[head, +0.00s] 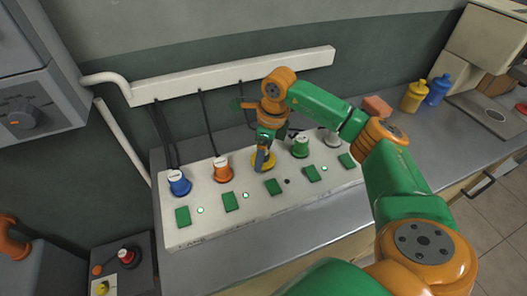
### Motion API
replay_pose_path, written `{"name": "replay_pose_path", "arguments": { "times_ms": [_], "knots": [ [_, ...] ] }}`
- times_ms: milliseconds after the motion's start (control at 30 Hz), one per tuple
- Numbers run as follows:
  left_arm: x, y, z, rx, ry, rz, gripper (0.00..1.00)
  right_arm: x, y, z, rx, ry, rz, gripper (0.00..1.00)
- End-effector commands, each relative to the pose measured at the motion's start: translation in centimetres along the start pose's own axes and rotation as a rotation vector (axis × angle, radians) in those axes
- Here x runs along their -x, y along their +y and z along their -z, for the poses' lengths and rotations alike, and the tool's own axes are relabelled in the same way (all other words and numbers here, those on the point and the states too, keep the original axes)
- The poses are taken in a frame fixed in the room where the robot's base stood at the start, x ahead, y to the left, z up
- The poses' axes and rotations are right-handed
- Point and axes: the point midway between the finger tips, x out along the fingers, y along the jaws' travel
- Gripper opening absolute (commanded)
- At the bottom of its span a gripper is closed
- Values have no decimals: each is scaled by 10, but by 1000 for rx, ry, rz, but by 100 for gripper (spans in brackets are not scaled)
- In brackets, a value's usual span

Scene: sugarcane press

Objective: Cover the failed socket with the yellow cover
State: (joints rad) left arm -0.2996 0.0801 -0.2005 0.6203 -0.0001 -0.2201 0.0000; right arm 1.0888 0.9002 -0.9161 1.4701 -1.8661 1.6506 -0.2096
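A long white socket box (200,235) lies on the grey counter. It carries a row of sockets with a green switch in front of each. The third lamp (287,181) is dark, while several others glow green. The yellow cover (269,165) is a round disc at the third socket position, between the orange plug and the green plug. The socket under it is hidden. My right gripper (263,160) points down onto the cover, its fingers at the disc's middle. Whether they grip it, and whether the cover is fully seated, cannot be told. My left gripper is not in view.
A blue plug (179,184), an orange plug (222,170), a green plug (300,147) and a pale plug (332,138) stand along the box. Black cables hang behind. Yellow (414,97) and blue (438,90) bottles stand at the back right.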

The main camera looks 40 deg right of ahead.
Motion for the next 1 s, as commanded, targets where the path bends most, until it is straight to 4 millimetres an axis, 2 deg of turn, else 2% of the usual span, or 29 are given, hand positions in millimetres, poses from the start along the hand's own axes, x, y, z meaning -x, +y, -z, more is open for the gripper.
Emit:
{"name": "replay_pose_path", "arguments": {
  "times_ms": [433,467,500,833,1000],
  "knots": [
    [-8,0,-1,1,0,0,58,-10,0,2,0,0,0,28],
    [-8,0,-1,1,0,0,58,-10,0,2,0,0,0,85],
    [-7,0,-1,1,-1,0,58,-9,0,1,0,0,0,95],
    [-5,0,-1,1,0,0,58,-7,0,1,0,0,0,95],
    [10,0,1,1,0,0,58,10,0,1,-1,0,1,95]
  ]
}}
